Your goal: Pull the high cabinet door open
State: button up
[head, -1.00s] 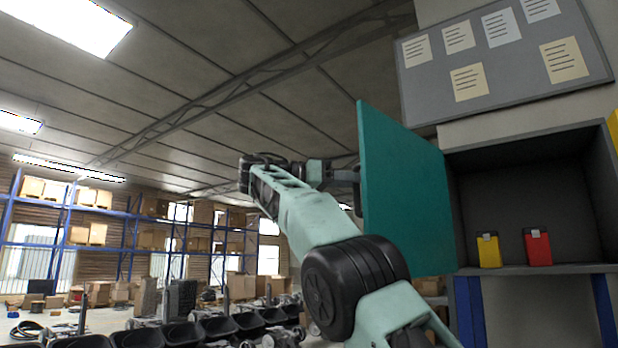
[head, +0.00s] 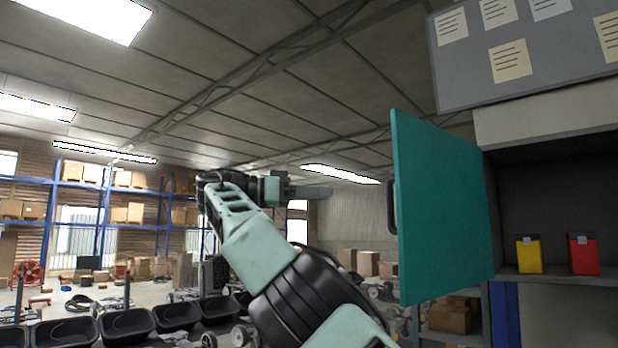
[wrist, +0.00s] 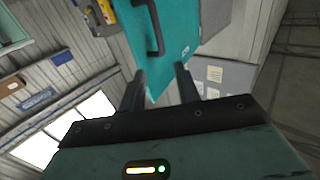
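The teal cabinet door (head: 445,215) stands swung wide open on the left side of the cabinet (head: 560,278), and the dark inside shows. Its black bar handle (head: 391,206) is on the door face turned toward my arm. My gripper (head: 325,192) is to the left of the handle, apart from it. In the wrist view the door (wrist: 180,45) and its handle (wrist: 155,28) lie ahead of the fingertips. There my gripper (wrist: 160,83) shows two separated fingers with nothing between them. It is open and empty.
A yellow box (head: 529,255) and a red box (head: 583,255) stand on the cabinet shelf. A grey notice board (head: 465,85) hangs above. Black carts (head: 125,325) line the floor at lower left. Blue racks (head: 105,200) stand far behind.

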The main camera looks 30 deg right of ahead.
jog(key=shift+p+v, duration=0.5)
jog(key=shift+v, duration=0.3)
